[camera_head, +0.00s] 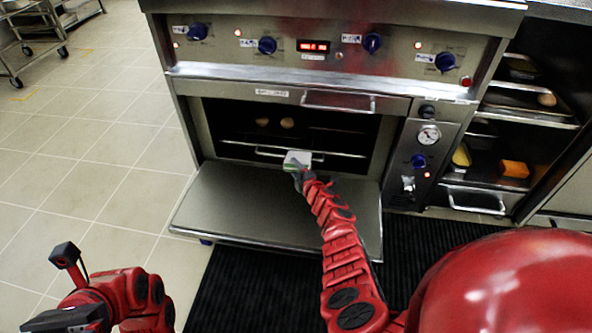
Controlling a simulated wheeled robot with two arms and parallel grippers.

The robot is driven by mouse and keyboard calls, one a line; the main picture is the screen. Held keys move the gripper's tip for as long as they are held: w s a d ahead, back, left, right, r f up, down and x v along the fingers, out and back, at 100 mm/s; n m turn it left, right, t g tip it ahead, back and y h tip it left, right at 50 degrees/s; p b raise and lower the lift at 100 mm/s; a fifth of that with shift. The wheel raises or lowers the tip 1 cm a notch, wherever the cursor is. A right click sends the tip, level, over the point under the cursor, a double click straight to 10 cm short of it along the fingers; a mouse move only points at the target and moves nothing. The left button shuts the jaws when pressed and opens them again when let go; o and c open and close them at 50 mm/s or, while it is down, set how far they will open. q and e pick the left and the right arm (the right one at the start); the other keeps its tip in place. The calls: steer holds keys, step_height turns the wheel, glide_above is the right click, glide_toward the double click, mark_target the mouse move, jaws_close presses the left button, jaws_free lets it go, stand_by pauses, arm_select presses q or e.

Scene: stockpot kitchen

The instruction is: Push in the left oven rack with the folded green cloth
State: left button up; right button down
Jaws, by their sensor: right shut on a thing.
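The oven (190,120) has its door (235,205) folded down flat. My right gripper (298,171) is shut on the folded cloth (297,157), which looks whitish with a green edge. The cloth is at the front rail near the middle of the opening; whether it touches the rail I cannot tell. Part of the rack is hidden behind cloth and gripper. My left gripper (68,257) is at the lower left, away from the oven; its jaw state is unclear.
Blue knobs (267,45) and a red display line the panel above. A side compartment at right holds trays (478,180) and an orange block (514,169). A black mat (240,290) lies below the door. Tiled floor at left is clear, with a wheeled cart (30,45) beyond.

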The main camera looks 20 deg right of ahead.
steer(key=shift+a+r+p, duration=0.3)
steer(key=shift+r, duration=0.25)
steer(key=shift+d+f+b, duration=0.15)
steer(key=shift+f+b, duration=0.35)
stand_by(0.4)
steer(key=shift+d+f, duration=0.1)
steer(key=shift+f, duration=0.15)
steer(key=shift+w+d+r+b, duration=0.1)
steer(key=shift+w+r+b, duration=0.05)
steer(key=shift+b, duration=0.15)
stand_by(0.3)
steer(key=shift+s+a+r+p, duration=0.2)
steer(key=shift+s+a+p, duration=0.2)
steer(key=shift+s+p, duration=0.3)
stand_by(1.3)
